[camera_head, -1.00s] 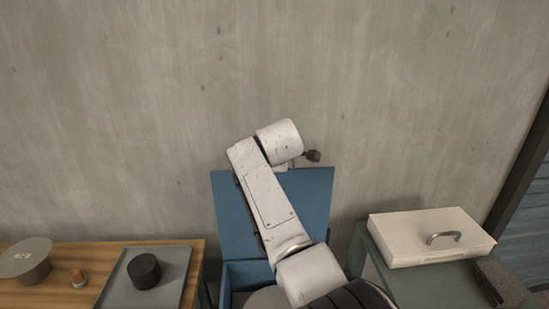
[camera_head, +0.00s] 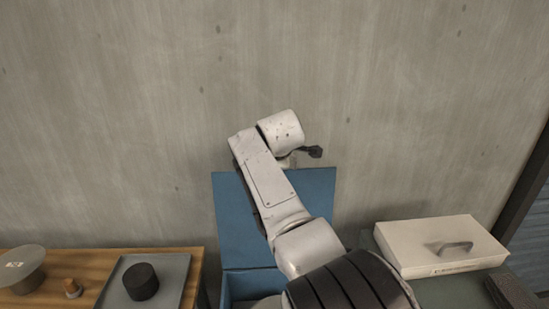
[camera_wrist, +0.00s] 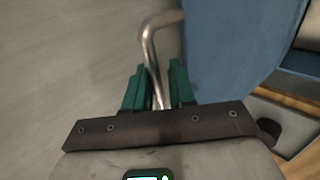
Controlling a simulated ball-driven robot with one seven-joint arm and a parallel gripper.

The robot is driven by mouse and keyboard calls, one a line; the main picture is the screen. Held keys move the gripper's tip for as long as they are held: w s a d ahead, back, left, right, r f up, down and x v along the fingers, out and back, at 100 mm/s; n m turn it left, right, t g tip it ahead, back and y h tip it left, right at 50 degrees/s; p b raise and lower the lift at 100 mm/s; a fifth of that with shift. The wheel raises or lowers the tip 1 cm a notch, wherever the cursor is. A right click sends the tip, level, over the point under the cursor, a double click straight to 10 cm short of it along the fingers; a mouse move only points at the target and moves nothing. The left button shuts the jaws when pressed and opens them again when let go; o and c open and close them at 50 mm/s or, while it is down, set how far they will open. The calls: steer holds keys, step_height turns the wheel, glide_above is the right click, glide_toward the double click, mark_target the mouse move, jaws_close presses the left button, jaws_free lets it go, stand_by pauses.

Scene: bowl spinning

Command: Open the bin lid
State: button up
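The blue bin (camera_head: 228,288) stands in the lower middle of the head view, partly hidden by my arm. Its blue lid (camera_head: 315,195) is raised and stands about upright at the back, near the wall. In the wrist view, the lid (camera_wrist: 225,45) is on the right, with a bent metal handle (camera_wrist: 151,40) coming off it. My gripper (camera_wrist: 160,68) has its green fingers on either side of the handle bar, close around it, and looks shut on it.
A cream case (camera_head: 408,247) sits on a green table (camera_head: 450,290) at right. A concrete wall is behind.

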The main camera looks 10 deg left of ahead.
steer(key=shift+o, duration=0.3)
steer(key=shift+s+r, duration=0.1)
steer(key=shift+s, duration=0.05)
steer(key=shift+s+r, duration=0.3)
steer(key=shift+r, duration=0.05)
steer(key=b+v, duration=0.1)
steer(key=v, duration=0.8)
steer(key=shift+s+d, duration=0.2)
steer(key=shift+r, duration=0.1)
